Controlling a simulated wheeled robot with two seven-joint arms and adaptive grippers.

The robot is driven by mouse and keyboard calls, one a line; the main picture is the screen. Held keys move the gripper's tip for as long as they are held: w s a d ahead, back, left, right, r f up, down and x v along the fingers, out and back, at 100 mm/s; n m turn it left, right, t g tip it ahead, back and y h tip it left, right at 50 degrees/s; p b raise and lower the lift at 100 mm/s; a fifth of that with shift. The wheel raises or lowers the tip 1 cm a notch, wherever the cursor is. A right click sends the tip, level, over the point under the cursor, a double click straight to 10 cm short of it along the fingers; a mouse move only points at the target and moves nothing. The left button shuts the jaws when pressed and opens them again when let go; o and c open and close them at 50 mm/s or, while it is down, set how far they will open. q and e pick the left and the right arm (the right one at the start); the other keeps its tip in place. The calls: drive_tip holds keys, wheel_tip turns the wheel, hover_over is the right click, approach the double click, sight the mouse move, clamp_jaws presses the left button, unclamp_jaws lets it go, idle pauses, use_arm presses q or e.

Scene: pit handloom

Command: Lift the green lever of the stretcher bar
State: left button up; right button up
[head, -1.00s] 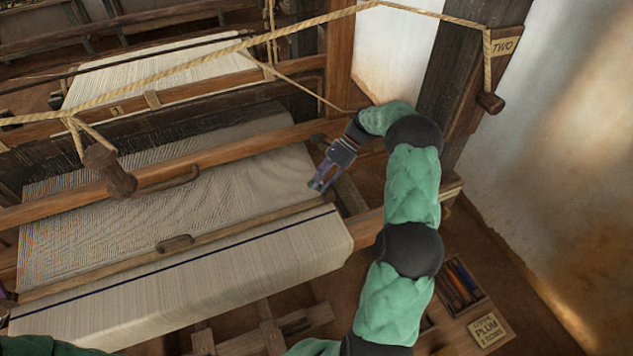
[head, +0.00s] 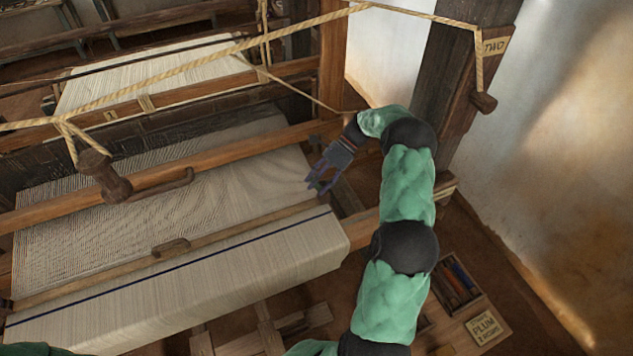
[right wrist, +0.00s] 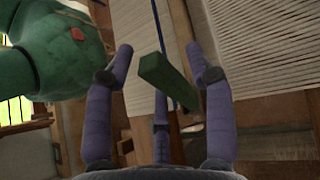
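The green lever (right wrist: 166,82) shows in the right wrist view as a dark green block-ended bar. It stands between the spread fingers of my right gripper (right wrist: 160,50), with a visible gap on each side. In the head view my right gripper (head: 316,187) is open above the right edge of the woven cloth (head: 250,175). My left gripper is not clearly in view.
A wooden beam (head: 235,149) crosses behind my right gripper. A rope (head: 200,62) runs above the loom. A dark post (head: 452,75) and a wall stand at the right.

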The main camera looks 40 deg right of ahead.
wheel_tip(320, 180, up, 10)
idle(0.6)
